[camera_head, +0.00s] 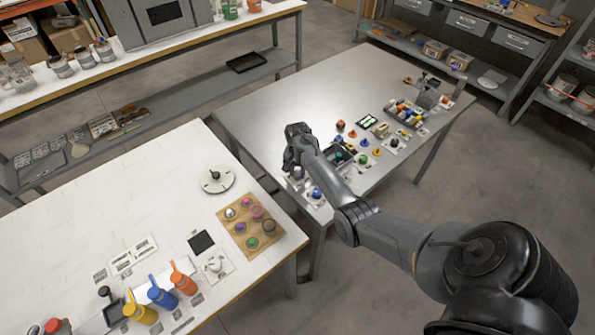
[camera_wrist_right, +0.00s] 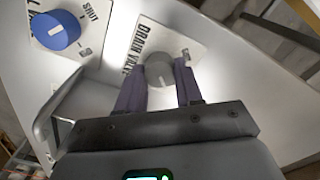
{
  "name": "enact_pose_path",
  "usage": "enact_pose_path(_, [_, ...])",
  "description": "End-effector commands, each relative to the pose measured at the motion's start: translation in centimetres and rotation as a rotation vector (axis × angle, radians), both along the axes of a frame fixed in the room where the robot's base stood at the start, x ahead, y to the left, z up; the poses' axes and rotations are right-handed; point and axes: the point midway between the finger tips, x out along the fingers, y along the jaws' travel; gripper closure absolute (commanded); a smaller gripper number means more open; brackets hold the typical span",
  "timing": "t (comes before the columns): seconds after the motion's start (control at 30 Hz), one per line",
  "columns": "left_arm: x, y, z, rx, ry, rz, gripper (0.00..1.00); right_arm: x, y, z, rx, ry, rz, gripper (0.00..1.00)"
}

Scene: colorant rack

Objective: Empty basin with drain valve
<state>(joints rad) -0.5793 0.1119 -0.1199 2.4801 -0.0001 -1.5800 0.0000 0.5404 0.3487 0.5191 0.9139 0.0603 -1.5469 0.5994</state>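My right gripper (camera_head: 297,168) is at the near-left end of the metal table, reaching down. In the right wrist view its two dark fingers (camera_wrist_right: 160,85) straddle a grey round knob (camera_wrist_right: 159,69) on a white plate (camera_wrist_right: 150,38) lettered "DRAIN VALVE". The knob fills most of the gap; I cannot tell whether the fingers press on it. In the head view the arm and gripper hide most of this knob. I cannot clearly make out the basin or any contents. My left gripper is not in view.
A blue knob (camera_wrist_right: 56,29) on a plate marked "SHUT" is beside the drain plate; it also shows in the head view (camera_head: 316,193). Several small coloured items and a rack (camera_head: 406,113) stand farther along the table. A white bench (camera_head: 120,205) with bottles is at left.

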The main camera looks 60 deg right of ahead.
Motion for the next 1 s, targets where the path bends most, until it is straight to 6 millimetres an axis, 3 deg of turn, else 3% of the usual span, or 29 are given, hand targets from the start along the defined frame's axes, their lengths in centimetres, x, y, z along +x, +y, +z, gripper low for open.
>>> enact_pose_path(0.03, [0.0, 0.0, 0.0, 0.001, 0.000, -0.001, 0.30, 0.0, 0.0, 0.0, 0.000, 0.000, 0.000, 0.79])
enact_pose_path(0.13, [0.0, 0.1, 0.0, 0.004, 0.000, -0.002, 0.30, 0.0, 0.0, 0.0, 0.000, 0.001, 0.000, 0.94])
enact_pose_path(0.17, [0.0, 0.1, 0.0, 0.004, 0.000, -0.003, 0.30, 0.0, 0.0, 0.0, 0.000, 0.001, 0.000, 0.95])
enact_pose_path(0.57, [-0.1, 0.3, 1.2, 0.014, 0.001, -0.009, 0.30, 0.0, 0.0, 0.3, 0.002, 0.002, 0.087, 0.95])
enact_pose_path(1.0, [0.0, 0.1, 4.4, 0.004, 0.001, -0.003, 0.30, 0.0, 0.0, 0.4, 0.002, 0.002, 0.452, 0.95])
